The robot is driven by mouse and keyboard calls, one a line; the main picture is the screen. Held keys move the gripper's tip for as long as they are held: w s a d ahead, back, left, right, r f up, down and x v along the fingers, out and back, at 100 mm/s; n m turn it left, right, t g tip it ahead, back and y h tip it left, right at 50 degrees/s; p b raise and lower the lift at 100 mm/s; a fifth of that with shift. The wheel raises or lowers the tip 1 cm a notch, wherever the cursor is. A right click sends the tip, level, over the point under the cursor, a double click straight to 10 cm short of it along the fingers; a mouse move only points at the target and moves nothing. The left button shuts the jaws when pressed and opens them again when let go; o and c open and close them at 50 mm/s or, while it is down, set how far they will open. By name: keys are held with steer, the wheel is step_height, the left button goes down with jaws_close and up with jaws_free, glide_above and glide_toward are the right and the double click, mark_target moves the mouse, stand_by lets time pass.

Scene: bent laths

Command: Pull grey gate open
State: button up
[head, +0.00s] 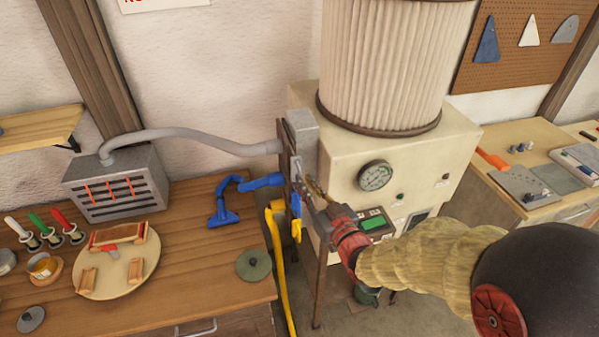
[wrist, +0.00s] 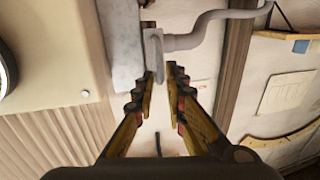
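The grey gate shows in the wrist view as a thin grey plate (wrist: 155,52) at the end of the grey hose. Its lower end reaches between my fingertips. In the head view the grey gate (head: 309,158) is small, on the left side of the cream machine, just above my fingers. My gripper (head: 313,190) is close to it, and in the wrist view my gripper (wrist: 160,78) has its fingers apart, one on each side of the plate's end. I cannot tell whether either finger touches the plate.
The grey hose (head: 190,136) runs from the machine (head: 410,165) to a slotted grey box (head: 116,183). A blue gate (head: 296,205) and a yellow gate (head: 296,231) sit just below my fingers. The yellow hose (head: 279,260) hangs beside the wooden bench (head: 200,285).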

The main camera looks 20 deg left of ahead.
mark_target(300, 173)
steer(key=shift+x, duration=2.2)
jaws_close()
steer(key=s+a+b+v, duration=0.1)
steer(key=b+v, duration=0.1)
steer(key=v, duration=0.4)
steer(key=shift+s+d+b, duration=0.25)
steer(key=shift+b, duration=0.05)
jaws_free()
